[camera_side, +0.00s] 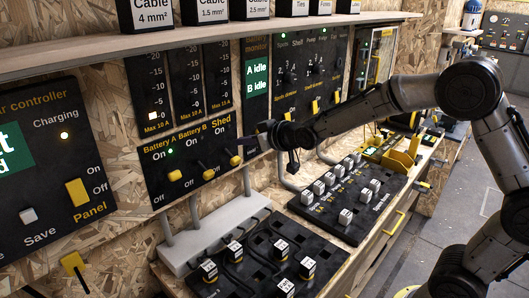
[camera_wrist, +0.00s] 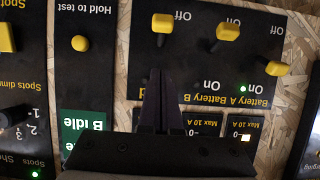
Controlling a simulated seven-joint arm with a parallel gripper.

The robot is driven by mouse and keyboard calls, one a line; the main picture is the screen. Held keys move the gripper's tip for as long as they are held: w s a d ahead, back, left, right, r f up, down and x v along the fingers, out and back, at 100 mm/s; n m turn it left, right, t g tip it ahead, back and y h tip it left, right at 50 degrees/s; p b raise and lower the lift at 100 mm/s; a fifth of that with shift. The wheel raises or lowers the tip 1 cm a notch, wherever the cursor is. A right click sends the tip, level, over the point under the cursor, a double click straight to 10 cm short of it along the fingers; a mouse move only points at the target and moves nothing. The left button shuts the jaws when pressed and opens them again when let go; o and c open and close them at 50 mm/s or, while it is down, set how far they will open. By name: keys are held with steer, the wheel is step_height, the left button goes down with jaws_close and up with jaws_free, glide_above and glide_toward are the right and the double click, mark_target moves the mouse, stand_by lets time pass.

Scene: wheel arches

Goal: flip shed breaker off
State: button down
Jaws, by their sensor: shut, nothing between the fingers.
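The breaker panel (camera_side: 190,190) has three yellow-knobbed levers. The shed lever (camera_side: 235,160) is the rightmost in the side view; it shows at the top centre of the wrist view (camera_wrist: 162,23). Its knob sits toward the Off side, like the Battery B lever (camera_wrist: 228,31). The Battery A lever (camera_wrist: 277,68) sits nearer On, with a green light lit beside it. No light shows lit at shed. My gripper (camera_side: 247,147) is shut and empty just right of the shed knob. In the wrist view its fingertips (camera_wrist: 158,75) are below the knob, apart from it in the picture.
A battery monitor panel (camera_side: 256,80) stands right of the breakers, with a hold-to-test knob (camera_wrist: 80,43) near my gripper. A switch panel (camera_side: 310,65) is farther right. Grey conduits and a ledge (camera_side: 215,230) lie below, with black boards of labelled blocks on the bench.

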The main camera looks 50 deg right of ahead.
steer(key=s, duration=1)
steer(key=shift+s, duration=0.4)
steer(key=shift+f, duration=0.1)
steer(key=s+r, duration=0.7)
steer(key=r, duration=0.3)
steer(key=s+f+g, duration=0.3)
steer(key=s+f, duration=0.2)
steer(key=s, duration=0.5)
steer(key=s+f+g, duration=0.4)
steer(key=s, duration=0.6)
steer(key=shift+a+f+g, duration=0.3)
steer(key=shift+a+f, duration=0.1)
steer(key=shift+a, duration=0.05)
